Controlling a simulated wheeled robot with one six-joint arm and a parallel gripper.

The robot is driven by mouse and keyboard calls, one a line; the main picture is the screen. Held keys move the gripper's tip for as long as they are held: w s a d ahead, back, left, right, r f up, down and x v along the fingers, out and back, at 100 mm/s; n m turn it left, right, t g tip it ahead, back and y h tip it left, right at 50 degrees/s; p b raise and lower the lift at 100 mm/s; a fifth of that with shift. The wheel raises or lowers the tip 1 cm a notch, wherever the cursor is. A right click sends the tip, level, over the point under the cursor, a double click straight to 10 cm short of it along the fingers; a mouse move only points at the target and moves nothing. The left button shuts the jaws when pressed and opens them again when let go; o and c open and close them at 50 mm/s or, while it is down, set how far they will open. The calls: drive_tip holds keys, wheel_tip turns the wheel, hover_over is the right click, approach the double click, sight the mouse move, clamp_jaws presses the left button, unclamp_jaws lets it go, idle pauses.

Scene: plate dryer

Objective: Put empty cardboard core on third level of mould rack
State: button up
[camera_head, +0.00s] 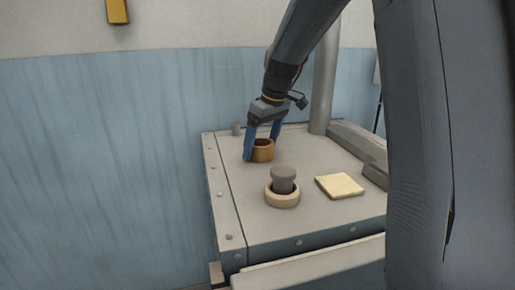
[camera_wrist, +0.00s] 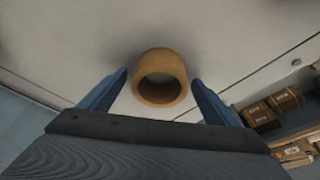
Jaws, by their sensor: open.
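The cardboard core (camera_head: 263,151) is a short brown ring standing on the grey top of the machine (camera_head: 225,190), near its back left. In the wrist view the core (camera_wrist: 160,92) shows its open end, and its middle is empty. My gripper (camera_head: 262,150) is open, with its two blue fingers down around the core. In the wrist view my gripper (camera_wrist: 160,76) has one finger on each side of the core, with a visible gap on both sides. The mould rack cannot be made out for sure in either view.
A cream ring (camera_head: 282,199) with a dark grey plug (camera_head: 283,178) in it stands in front of the core. A flat cream square (camera_head: 339,186) lies to its right. A grey post (camera_head: 326,80) rises behind. Several brown boxes (camera_wrist: 286,100) show at lower right in the wrist view.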

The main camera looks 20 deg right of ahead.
drive_tip(key=c, duration=1.2)
